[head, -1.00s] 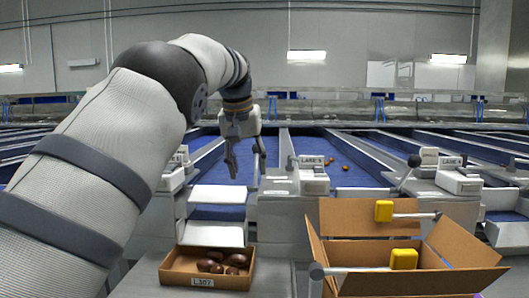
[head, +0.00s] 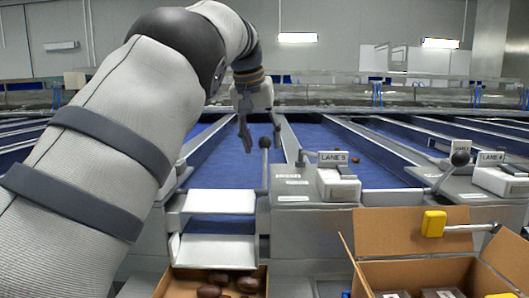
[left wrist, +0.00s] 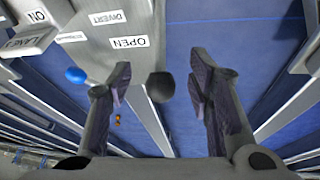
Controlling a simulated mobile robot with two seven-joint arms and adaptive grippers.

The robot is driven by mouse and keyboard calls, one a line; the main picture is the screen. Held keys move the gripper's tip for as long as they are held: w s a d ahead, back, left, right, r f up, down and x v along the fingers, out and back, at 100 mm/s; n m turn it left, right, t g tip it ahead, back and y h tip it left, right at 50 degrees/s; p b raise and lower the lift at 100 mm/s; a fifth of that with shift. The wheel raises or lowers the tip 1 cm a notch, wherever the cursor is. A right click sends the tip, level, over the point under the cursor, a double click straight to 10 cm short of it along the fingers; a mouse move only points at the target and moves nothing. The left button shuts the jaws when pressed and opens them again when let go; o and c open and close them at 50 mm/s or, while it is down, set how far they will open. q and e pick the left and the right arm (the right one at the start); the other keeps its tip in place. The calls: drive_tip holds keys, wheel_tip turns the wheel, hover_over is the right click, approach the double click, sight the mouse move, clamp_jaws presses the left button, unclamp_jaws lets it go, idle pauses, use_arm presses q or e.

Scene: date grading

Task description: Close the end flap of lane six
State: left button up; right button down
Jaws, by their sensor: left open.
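My left gripper (head: 261,132) hangs over the near end of a blue lane, fingers pointing down. It is open and empty. A lever with a black ball knob (head: 264,143) stands at that lane's right edge. In the left wrist view, the knob (left wrist: 161,87) shows between the spread fingers (left wrist: 165,70), with no visible grip on it. An OPEN label (left wrist: 129,41) is beside it. White flap panels (head: 220,201) are at the lane's near end; I cannot tell how far they are closed. No lane six sign is readable. My right gripper is not in view.
A LANE 5 sign (head: 332,156) and switch box (head: 338,182) stand right of the lever. A box of dates (head: 173,284) sits below the flaps.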

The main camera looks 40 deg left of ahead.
sight(264, 150)
use_arm(q)
drive_tip(key=x, duration=0.4)
drive_tip(key=shift+w+a+f, duration=0.1)
clamp_jaws()
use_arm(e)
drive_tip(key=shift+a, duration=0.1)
